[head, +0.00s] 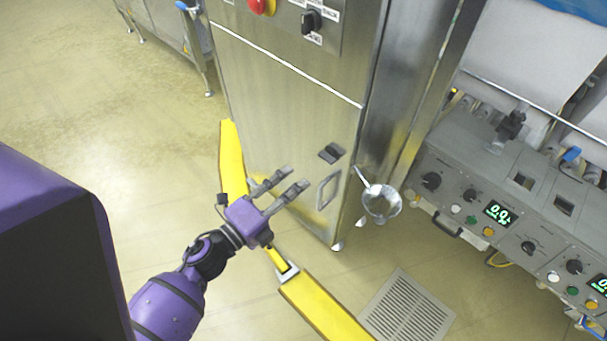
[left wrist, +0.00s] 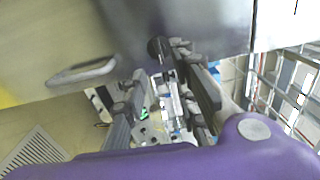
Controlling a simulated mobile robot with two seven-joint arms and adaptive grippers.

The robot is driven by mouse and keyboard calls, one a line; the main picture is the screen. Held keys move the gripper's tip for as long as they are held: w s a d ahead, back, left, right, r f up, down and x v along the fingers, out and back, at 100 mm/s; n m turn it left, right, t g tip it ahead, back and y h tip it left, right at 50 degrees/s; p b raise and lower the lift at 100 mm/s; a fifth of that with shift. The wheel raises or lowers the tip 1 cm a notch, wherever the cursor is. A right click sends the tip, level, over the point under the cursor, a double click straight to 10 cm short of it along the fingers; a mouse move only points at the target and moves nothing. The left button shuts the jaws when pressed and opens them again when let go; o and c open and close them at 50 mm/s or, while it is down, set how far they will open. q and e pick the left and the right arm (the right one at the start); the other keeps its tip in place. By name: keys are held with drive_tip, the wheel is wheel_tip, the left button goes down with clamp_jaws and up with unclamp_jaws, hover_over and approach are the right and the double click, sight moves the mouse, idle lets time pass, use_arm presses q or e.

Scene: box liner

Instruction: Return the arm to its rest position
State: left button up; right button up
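My left arm (head: 170,300) is purple and comes in from the lower left of the head view. My left gripper (head: 297,177) is held in front of the steel cabinet, its two grey fingers apart with nothing between them. In the left wrist view the gripper (left wrist: 165,95) also shows its fingers spread, with machine parts visible beyond the gap. My right gripper is in neither view.
The steel cabinet (head: 285,110) has a door handle (head: 328,190). A metal cup (head: 381,203) sits at its right side. Control panels (head: 465,205) stand at the right. A yellow floor rail (head: 320,307) and a grate (head: 408,308) lie below. The floor at left is clear.

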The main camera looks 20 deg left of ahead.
use_arm(q)
drive_tip(key=shift+s+a, duration=0.15)
drive_tip(key=shift+s, duration=0.25)
drive_tip(key=s+a+f+n+g+y+p, duration=0.3)
drive_tip(key=s+a+f+n+y, duration=0.3)
drive_tip(key=n, duration=0.9)
drive_tip(key=s+d+f+n+g+p, duration=0.1)
drive_tip(key=s+d+n+g+p, duration=0.1)
drive_tip(key=s, duration=0.7)
drive_tip(key=s+d+f+n+g+p, duration=0.2)
drive_tip(key=s+d+n+g+p, duration=0.1)
drive_tip(key=s, duration=0.6)
drive_tip(key=shift+s+d+f+n, duration=0.15)
drive_tip(key=shift+d+f+n, duration=0.15)
drive_tip(key=shift+d+n, duration=0.75)
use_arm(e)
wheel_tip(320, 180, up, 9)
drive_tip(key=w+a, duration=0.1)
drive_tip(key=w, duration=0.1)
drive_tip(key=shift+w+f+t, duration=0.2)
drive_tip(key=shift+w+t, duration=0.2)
use_arm(q)
drive_tip(key=shift+d, duration=0.1)
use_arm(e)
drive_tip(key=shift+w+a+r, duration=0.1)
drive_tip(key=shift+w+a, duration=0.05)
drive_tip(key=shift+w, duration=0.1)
